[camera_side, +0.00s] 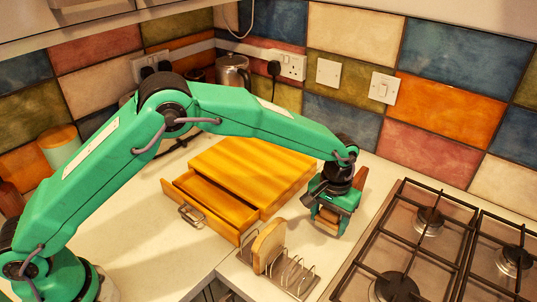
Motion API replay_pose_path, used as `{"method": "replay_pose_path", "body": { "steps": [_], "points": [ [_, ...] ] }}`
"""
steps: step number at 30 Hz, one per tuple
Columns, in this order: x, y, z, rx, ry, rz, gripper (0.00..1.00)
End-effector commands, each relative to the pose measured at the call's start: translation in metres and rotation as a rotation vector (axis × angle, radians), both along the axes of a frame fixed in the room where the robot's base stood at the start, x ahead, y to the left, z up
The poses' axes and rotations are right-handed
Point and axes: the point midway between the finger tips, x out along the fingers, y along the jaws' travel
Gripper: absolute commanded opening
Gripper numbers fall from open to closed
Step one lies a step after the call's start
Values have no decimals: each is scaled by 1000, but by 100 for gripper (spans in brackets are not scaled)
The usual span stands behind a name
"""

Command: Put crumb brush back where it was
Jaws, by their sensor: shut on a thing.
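The crumb brush (326,226) looks like a small brown wooden piece at the tips of my gripper. My gripper (327,213) points down and is shut on it, at the right of the wooden drawer box. Much of the brush is hidden by the jaws. A reddish-brown strip (361,179) shows behind the gripper; I cannot tell whether it is part of the brush. The yellow wooden box (255,165) has its drawer (203,207) pulled out toward the front left. The visible part of the drawer's inside looks empty.
A metal toast rack (293,274) with a slice of bread (268,246) stands just in front of the gripper. A gas hob (425,250) lies to the right. A metal kettle (233,72) stands by the tiled wall. The counter left of the drawer is clear.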

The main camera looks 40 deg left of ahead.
Motion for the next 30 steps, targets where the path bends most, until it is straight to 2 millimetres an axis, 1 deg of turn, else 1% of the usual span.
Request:
{"method": "replay_pose_path", "body": {
  "steps": [1, 3, 6, 19, 20, 21, 23, 30],
  "points": [
    [0, 0, -7, 1, 1, 0, 41],
    [-1, 0, -14, 1, 2, 0, 41],
    [0, 0, -19, 0, 0, 0, 41],
    [0, 0, -23, 0, 0, 0, 41],
    [0, 0, -23, 0, 0, 0, 64],
    [0, 0, -23, 0, 0, 0, 71],
    [0, 0, -22, 0, 0, 0, 81],
    [0, 0, -22, 0, -1, 0, 81]
  ]
}}
